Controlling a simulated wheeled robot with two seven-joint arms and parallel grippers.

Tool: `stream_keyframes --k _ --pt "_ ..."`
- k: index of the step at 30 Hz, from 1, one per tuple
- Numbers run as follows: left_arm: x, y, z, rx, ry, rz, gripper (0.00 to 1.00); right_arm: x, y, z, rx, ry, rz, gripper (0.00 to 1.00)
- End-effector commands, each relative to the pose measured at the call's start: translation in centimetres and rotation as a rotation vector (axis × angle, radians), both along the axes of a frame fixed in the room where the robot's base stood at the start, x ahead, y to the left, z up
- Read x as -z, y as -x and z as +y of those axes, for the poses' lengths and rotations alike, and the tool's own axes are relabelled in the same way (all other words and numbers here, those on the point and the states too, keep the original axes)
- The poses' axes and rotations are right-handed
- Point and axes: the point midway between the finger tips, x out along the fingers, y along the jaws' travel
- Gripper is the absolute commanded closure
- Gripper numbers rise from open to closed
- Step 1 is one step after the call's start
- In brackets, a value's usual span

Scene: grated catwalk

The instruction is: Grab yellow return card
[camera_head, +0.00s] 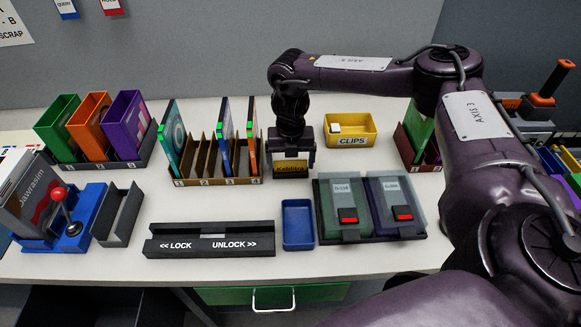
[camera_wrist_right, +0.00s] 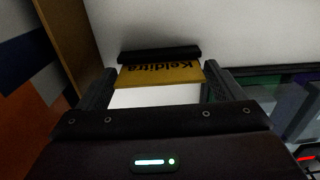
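The yellow card (camera_head: 291,166) with dark "Kelditra" lettering stands at a dark holder on the table, right of the numbered rack. My right gripper (camera_head: 292,169) points down over it. In the right wrist view the yellow card (camera_wrist_right: 160,75) lies between the two fingertips (camera_wrist_right: 160,80), one at each end, touching or nearly so. I cannot tell whether the fingers press on it. A black bar shows just beyond the card. My left gripper is not in view.
Close left is the brown rack (camera_head: 215,182) with upright cases. A yellow CLIPS bin (camera_head: 366,141) stands behind right. In front are a blue tray (camera_head: 298,236), two cases with red tabs (camera_head: 348,216) and a LOCK/UNLOCK bar (camera_head: 208,252).

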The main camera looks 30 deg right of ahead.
Motion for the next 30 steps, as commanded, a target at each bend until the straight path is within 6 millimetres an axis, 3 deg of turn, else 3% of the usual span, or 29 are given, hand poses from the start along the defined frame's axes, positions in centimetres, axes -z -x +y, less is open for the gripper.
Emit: stream_keyframes --k 1,6,14,20,27,30 --pt "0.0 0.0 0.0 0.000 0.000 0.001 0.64 0.0 0.0 0.0 0.000 0.000 0.000 0.18" --pt "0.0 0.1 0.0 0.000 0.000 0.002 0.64 0.0 0.0 0.0 0.000 0.000 0.000 0.40" --pt "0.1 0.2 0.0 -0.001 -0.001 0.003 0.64 -0.1 0.0 0.0 0.000 -0.001 -0.001 0.40" --pt "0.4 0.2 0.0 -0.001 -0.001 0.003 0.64 -1.5 -0.1 0.1 0.000 -0.002 -0.003 0.41" --pt "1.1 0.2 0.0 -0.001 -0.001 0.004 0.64 -6.3 -0.2 0.0 -0.001 -0.001 -0.008 0.41" --pt "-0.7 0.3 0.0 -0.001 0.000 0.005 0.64 -9.9 -0.2 0.0 -0.002 0.002 -0.009 0.41"
